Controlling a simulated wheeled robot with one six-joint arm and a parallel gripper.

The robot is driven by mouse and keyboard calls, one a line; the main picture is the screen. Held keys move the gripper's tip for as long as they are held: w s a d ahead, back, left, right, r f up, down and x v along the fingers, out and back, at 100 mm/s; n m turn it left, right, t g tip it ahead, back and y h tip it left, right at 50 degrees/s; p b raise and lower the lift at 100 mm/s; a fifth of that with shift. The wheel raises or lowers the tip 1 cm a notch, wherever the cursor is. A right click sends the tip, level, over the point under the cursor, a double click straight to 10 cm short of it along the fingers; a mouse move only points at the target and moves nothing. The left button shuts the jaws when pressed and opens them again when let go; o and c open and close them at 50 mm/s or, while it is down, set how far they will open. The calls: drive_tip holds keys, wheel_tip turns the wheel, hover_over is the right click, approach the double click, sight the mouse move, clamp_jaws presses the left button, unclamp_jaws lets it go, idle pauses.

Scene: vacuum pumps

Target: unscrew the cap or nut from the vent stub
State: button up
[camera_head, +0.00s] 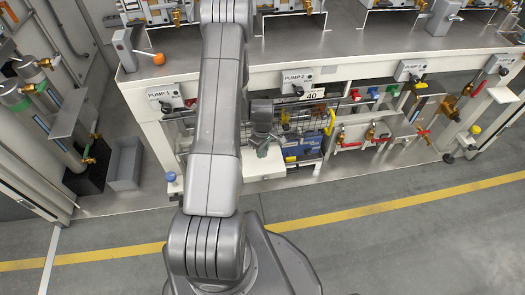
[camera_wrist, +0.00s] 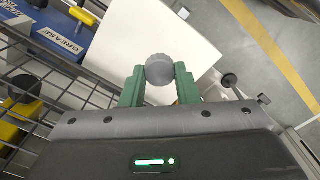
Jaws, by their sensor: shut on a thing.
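In the wrist view my gripper (camera_wrist: 160,72) has its two green fingers closed on the sides of a round grey cap (camera_wrist: 159,68) with a ridged rim. The cap is seen end-on, in front of a white surface (camera_wrist: 185,40). The vent stub is not visible, so I cannot tell whether the cap is still on it. In the head view my gripper (camera_head: 262,152) is low in front of the bench, below the PUMP-2 label (camera_head: 297,77), over a white surface (camera_head: 264,168). The cap cannot be made out there.
A wire basket (camera_wrist: 60,75) stands close on the left in the wrist view, beside a blue box marked GREASE (camera_wrist: 62,42). In the head view, valves with red handles (camera_head: 370,138) are to the right. A grey bin (camera_head: 126,163) is at left. The floor in front is clear.

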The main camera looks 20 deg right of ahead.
drive_tip(key=shift+f+b, duration=0.25)
drive_tip(key=shift+b, duration=0.15)
drive_tip(key=b, duration=0.4)
hover_over(262, 164)
drive_tip(key=shift+d+f, duration=0.1)
drive_tip(key=shift+f, duration=2.15)
drive_tip(key=shift+f+b, duration=0.6)
drive_tip(key=shift+f, duration=0.15)
drive_tip(key=shift+f, duration=0.25)
drive_tip(key=o, duration=1.1)
drive_tip(key=shift+o, duration=0.2)
